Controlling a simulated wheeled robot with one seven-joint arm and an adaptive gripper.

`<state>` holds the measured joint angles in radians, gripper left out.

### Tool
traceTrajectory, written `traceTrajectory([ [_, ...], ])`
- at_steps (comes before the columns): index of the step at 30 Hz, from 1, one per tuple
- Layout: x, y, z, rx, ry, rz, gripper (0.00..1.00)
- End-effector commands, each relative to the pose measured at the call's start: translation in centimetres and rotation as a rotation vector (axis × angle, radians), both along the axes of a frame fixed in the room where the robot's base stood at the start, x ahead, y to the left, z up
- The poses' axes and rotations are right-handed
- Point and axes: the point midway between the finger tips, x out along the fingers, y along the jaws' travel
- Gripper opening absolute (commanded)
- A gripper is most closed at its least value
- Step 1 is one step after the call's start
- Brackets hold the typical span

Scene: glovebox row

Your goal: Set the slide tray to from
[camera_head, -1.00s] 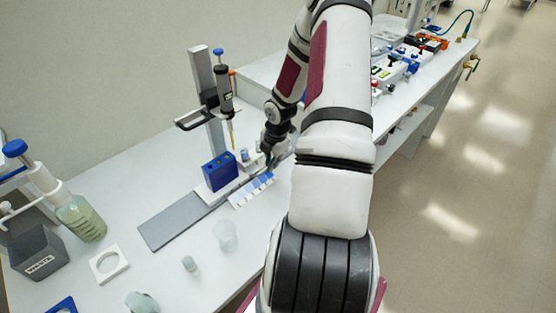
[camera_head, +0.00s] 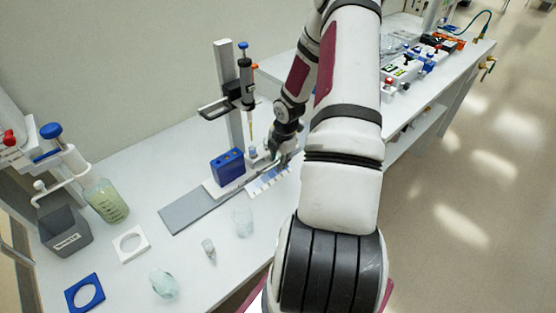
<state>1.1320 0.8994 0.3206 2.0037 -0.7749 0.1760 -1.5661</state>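The slide tray is a light carriage (camera_head: 213,190) bearing a blue block (camera_head: 228,167) with holes on top. It sits on a flat grey rail (camera_head: 190,213) on the bench. A blue-and-white graded strip (camera_head: 268,180) lies along the rail's front edge, to the right of the block. My gripper (camera_head: 284,153) is low at the tray's right end, close to it or touching it. My arm and the small fingers hide whether it grips anything. The block stands left of the tip of the upright pipette (camera_head: 247,90).
A grey stand (camera_head: 229,70) holds the pipette behind the rail. In front are a clear cup (camera_head: 243,222), a small vial (camera_head: 208,248) and a glass piece (camera_head: 163,284). A white ring holder (camera_head: 130,244), a bottle (camera_head: 107,202) and a grey waste bin (camera_head: 65,230) stand left.

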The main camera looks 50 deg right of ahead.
Motion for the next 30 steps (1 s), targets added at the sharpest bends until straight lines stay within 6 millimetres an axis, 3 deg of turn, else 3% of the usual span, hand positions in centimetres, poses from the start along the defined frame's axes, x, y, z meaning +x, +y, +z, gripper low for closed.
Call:
traceTrajectory([
  [5, -0.1, 0.0, 1.2, -0.001, -0.003, -0.001, 0.3],
  [15, -1.4, 0.1, 7.7, -0.003, -0.003, -0.004, 0.3],
  [21, -2.0, 0.3, 10.6, -0.001, -0.001, -0.003, 0.3],
  [30, -2.2, 0.5, 11.8, 0.001, 0.001, 0.0, 0.3],
])
